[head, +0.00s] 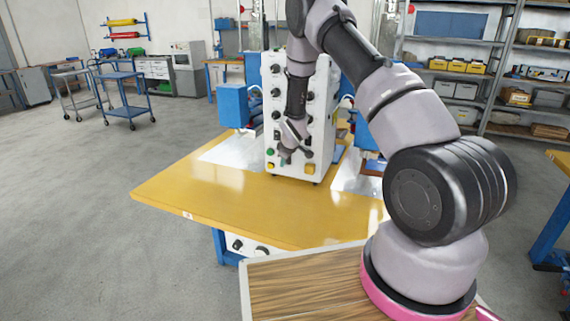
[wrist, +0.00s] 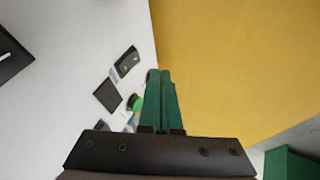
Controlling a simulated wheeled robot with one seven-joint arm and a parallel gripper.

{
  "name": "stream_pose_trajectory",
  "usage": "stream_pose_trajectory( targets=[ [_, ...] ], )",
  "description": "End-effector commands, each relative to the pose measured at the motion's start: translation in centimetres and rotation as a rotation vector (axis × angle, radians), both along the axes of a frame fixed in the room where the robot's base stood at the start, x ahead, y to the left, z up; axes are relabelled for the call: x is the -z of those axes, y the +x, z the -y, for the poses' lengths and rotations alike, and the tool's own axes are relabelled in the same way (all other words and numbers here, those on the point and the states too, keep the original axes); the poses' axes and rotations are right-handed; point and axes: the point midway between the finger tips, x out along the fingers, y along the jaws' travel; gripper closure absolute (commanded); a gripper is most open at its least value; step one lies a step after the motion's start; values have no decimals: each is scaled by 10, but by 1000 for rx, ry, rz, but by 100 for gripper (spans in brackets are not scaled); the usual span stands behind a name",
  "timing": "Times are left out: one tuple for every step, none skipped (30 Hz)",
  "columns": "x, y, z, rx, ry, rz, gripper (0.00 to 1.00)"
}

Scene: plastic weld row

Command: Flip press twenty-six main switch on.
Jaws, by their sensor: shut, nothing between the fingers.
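A white control panel (head: 318,100) with rows of dark knobs and switches stands upright on the yellow table; it also fills the left of the wrist view (wrist: 70,60). My gripper (head: 287,154) is in front of the panel's lower part. In the wrist view its green fingers (wrist: 158,72) are shut and empty. Beside them on the panel are a black switch (wrist: 127,62), a dark square plate (wrist: 108,95) and a green button (wrist: 137,103), partly hidden by the fingers. I cannot read any label, so I cannot tell which control is the press twenty-six main switch, or its position.
The yellow table (head: 190,185) is clear in front of the panel. A blue box (head: 233,105) of the machine stands left of the panel. Shelves (head: 470,75) with bins line the back right.

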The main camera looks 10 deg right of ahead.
Motion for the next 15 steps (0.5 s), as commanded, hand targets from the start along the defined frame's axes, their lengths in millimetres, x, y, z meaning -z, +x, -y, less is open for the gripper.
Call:
stream_pose_trajectory(
  targets=[
    [-5,-3,0,0,0,1,100],
    [-8,-5,0,-1,0,1,100],
    [-12,-7,0,-1,0,1,100],
    [-14,-9,0,-1,0,1,100],
    [-17,-11,0,-1,0,1,100],
    [-21,-14,0,-1,0,1,100],
    [-24,-16,0,-2,1,1,100],
    [-27,-19,1,-2,1,1,100],
    [-32,-22,1,-1,0,1,100],
    [-36,-24,1,-1,1,1,100],
    [-39,-27,1,0,1,1,100],
    [-45,-31,2,-1,1,1,100],
    [-49,-33,2,-1,1,1,100],
    [-53,-36,2,-1,1,0,100],
    [-58,-40,2,0,2,1,100]
  ],
)
